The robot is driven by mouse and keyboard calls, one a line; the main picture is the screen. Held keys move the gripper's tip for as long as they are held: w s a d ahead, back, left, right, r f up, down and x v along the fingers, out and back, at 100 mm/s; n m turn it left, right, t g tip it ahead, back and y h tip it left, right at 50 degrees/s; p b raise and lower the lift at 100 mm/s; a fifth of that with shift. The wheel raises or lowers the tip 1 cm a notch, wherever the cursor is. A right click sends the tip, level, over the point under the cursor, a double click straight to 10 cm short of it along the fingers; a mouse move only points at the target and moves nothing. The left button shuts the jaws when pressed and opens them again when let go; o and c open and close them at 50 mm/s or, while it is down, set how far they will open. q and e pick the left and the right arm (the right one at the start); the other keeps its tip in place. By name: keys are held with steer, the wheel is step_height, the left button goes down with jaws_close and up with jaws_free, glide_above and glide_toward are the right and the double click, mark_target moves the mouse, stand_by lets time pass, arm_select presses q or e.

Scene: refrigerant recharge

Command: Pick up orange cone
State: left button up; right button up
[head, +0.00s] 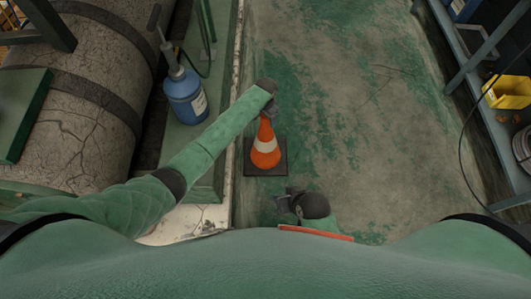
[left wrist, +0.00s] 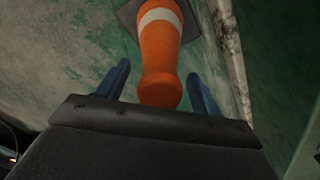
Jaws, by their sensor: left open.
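The orange cone (head: 265,158) stands upright on its dark square base on the green floor in the head view. It has a white band. My left gripper (head: 268,109) is at the cone's top. In the left wrist view, the cone (left wrist: 160,62) has its orange tip between the two blue fingers of my open left gripper (left wrist: 157,88). A gap shows between the tip and each finger. My right gripper (head: 286,203) is low in the head view, right of the cone and apart from it; its fingers are too small and dark to read.
A blue canister (head: 185,98) stands on a green platform left of the cone. A large cracked pipe (head: 75,85) lies farther left. A shelf with a yellow bin (head: 508,93) is at the right. The floor (head: 355,110) between is clear.

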arm_select(q)
steer(key=shift+f, duration=0.3)
steer(key=shift+c, duration=0.5)
jaws_close()
steer(key=shift+r, duration=0.15)
